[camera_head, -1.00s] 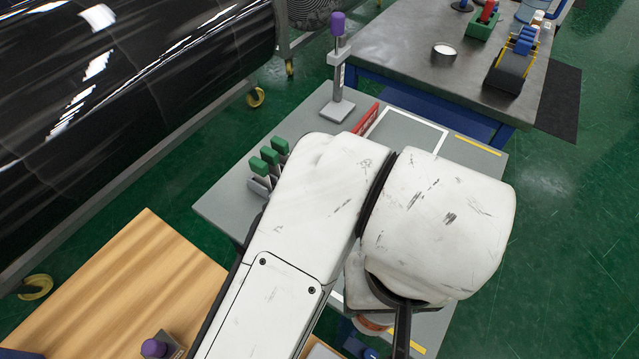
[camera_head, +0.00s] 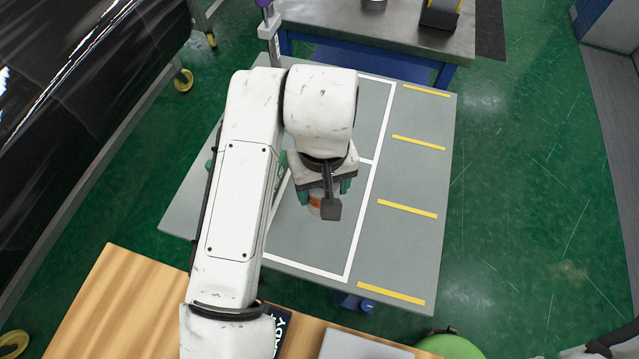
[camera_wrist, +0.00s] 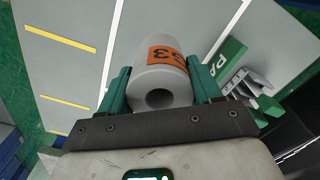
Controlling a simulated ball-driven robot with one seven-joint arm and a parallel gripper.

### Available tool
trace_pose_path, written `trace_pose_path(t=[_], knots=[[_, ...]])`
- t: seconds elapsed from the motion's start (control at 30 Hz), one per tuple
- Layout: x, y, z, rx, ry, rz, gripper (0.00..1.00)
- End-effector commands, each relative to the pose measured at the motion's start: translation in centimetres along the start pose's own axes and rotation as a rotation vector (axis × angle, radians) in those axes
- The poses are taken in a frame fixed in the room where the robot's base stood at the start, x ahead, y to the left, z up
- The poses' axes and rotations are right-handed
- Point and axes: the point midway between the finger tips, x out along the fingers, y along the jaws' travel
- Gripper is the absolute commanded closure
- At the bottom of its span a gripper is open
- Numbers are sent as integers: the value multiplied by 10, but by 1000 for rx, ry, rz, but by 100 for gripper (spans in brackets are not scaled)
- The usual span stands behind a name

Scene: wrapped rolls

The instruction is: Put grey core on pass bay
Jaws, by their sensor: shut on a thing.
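The grey core (camera_wrist: 157,50), a hollow roll with an orange label, sits between the green fingers of my gripper (camera_wrist: 160,85). The hole in its end faces the wrist camera. In the head view my gripper (camera_head: 318,185) is over the near white-outlined bay (camera_head: 318,243), with the core (camera_head: 314,207) partly hidden behind wrist parts. A green sign reading "PA" (camera_wrist: 233,50) stands beside this bay, so it looks like the pass bay. The sign is mostly hidden by my arm in the head view. I cannot tell whether the core touches the table.
The grey table (camera_head: 412,170) has yellow strips (camera_head: 407,208) along its right side and a second outlined bay behind. A post with a purple top stands at the back. A wooden bench (camera_head: 130,305) is nearest me. A steel-topped table (camera_head: 400,30) stands behind.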

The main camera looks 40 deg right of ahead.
Motion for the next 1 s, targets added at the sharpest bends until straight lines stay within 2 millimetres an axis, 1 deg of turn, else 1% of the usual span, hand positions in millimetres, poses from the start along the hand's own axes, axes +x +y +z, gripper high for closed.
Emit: trace_pose_path(t=[0.1,0.2,0.37,0.6,0.97,1.0], knots=[[14,2,-12,1,-2,-1,72],[21,2,-18,1,0,0,72],[29,3,-24,0,-1,0,72],[58,3,-25,0,0,1,72],[63,3,-25,0,1,1,72],[63,3,-25,0,1,0,35]])
